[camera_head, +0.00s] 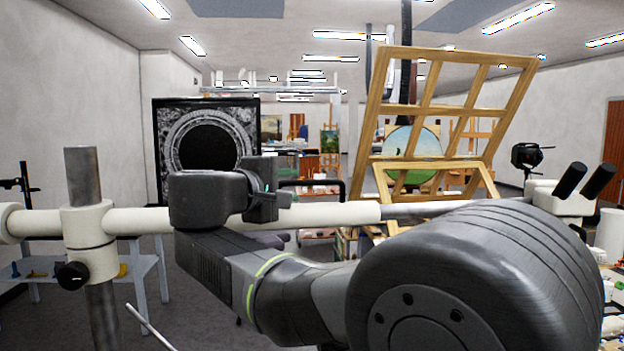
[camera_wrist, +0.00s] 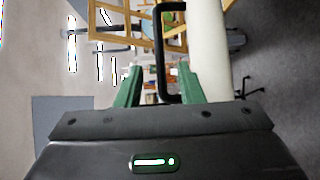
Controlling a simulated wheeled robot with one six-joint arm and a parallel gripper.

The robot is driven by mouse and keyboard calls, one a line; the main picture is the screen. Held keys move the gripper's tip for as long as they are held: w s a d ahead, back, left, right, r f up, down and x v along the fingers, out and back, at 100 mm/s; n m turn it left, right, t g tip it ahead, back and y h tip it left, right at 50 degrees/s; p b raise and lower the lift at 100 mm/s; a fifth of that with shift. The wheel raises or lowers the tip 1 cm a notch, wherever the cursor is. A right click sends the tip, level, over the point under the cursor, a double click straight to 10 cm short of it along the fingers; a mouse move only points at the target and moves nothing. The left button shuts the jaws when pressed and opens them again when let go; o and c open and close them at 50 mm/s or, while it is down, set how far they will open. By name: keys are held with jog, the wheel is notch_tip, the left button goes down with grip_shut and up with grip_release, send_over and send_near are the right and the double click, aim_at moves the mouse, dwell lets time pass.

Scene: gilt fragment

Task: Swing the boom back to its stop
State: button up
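The boom (camera_head: 330,216) is a cream tube running level across the camera_head view, with a thinner grey rod at its right. A collar (camera_head: 88,243) with a black knob joins it to a grey upright post (camera_head: 82,175) at left. A microscope head (camera_head: 560,198) with black eyepieces is at the right end. In the wrist view the boom (camera_wrist: 208,45) runs beside a black bracket-shaped handle (camera_wrist: 160,55). My gripper (camera_wrist: 160,72) has its green fingers apart, one on each side of the handle, with a visible gap on the left.
A wooden stretcher frame (camera_head: 375,110) leans behind the boom at right. A dark panel with a round ornament (camera_head: 180,120) stands behind at left. A light-blue table (camera_head: 145,275) is at lower left. A cluttered surface with a white roll (camera_head: 608,235) lies at far right.

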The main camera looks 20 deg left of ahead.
aim_at(309, 183)
jog(key=w, duration=0.3)
jog(key=w+p, duration=0.1)
jog(key=w, duration=0.1)
jog(key=w+d+p, duration=0.1)
jog(key=w, duration=0.2)
jog(key=shift+w+f, duration=0.3)
jog(key=shift+f, duration=0.1)
jog(key=shift+d, duration=0.1)
grip_shut()
